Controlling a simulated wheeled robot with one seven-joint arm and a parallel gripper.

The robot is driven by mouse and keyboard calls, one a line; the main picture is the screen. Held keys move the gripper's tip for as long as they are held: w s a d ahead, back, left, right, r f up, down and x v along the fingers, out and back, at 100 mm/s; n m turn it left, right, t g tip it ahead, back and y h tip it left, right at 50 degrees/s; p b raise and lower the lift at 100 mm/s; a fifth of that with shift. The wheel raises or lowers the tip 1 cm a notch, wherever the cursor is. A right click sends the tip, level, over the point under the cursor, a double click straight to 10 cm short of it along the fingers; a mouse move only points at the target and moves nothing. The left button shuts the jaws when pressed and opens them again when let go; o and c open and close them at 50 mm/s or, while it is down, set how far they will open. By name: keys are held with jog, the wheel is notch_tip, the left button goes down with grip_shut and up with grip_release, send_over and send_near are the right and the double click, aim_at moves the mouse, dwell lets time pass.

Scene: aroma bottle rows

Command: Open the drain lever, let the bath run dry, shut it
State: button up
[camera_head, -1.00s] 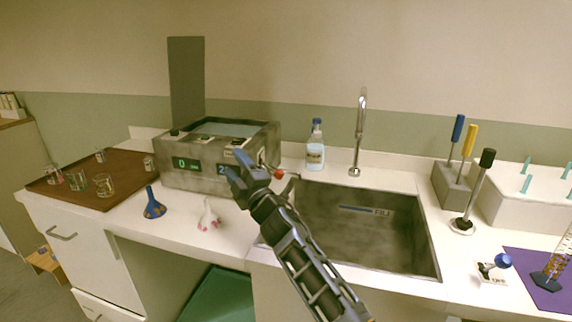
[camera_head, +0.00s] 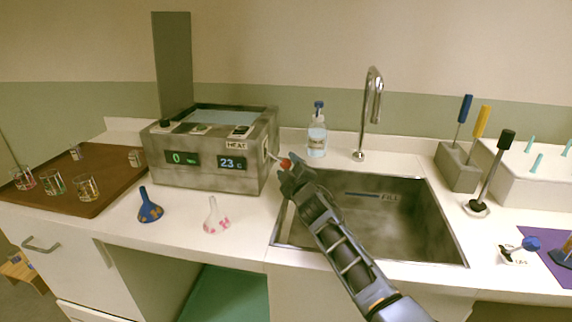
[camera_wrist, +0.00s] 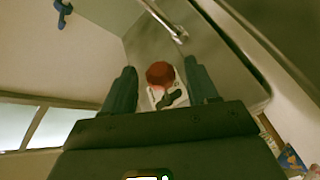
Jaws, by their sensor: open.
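The bath (camera_head: 222,165) is a grey metal box with an open top, a raised lid, and a front panel reading 0 and 23 C. Water shows in its open top. The drain lever's red knob (camera_head: 285,163) sticks out from the bath's right side, by the sink's left edge. My gripper (camera_head: 287,178) is at the knob, coming from the lower right. In the wrist view the red knob (camera_wrist: 160,74) lies between the two open fingers, apart from both. Below the knob a pale plate with a dark part shows, partly hidden by my gripper.
The sink (camera_head: 440,245) lies right of the bath, with a tap (camera_head: 374,100) behind it. A blue-capped bottle (camera_head: 317,138) stands behind the sink's left end. A brown tray (camera_head: 110,180) with glasses is at left.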

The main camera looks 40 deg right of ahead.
aim_at(285, 162)
jog(key=shift+b+x, duration=0.4)
jog(key=shift+x, duration=1.4)
jog(key=shift+a, duration=0.1)
grip_shut()
